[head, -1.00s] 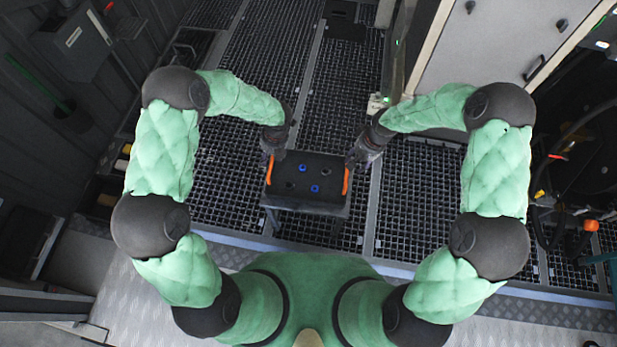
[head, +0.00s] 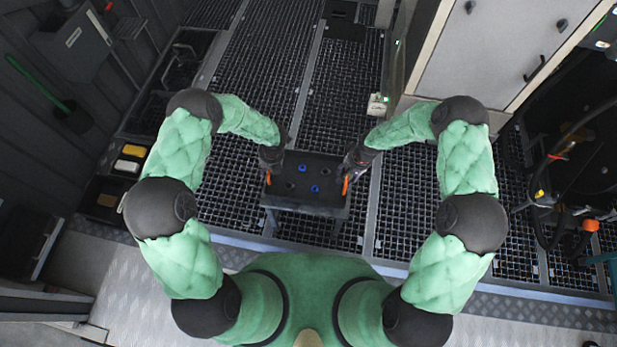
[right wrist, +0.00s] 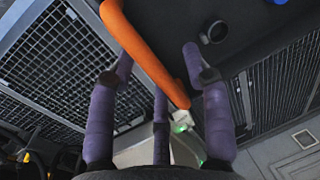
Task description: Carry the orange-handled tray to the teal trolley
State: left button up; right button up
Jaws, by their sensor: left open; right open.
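The dark tray (head: 307,177) with orange handles stands on a small stand (head: 295,206) in front of me. Several blue and dark round pieces sit on it. My left gripper (head: 269,168) is open at the left handle (head: 268,179), which it partly covers. My right gripper (head: 349,172) is open at the right handle (head: 345,186). In the right wrist view the orange handle (right wrist: 145,50) runs between the spread purple fingers of my right gripper (right wrist: 160,75). I cannot tell whether the fingers touch it.
Grated floor (head: 265,60) lies open beyond the tray. A grey cabinet (head: 490,45) stands at the back right. Dark machinery with hoses (head: 570,150) is at the right. Yellow and white items (head: 130,155) lie on a low shelf at the left.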

pick_arm(q)
grip_shut()
pick_arm(e)
grip_shut()
pick_arm(q)
jog(key=shift+r, duration=0.2)
pick_arm(e)
jog(key=shift+r, duration=0.15)
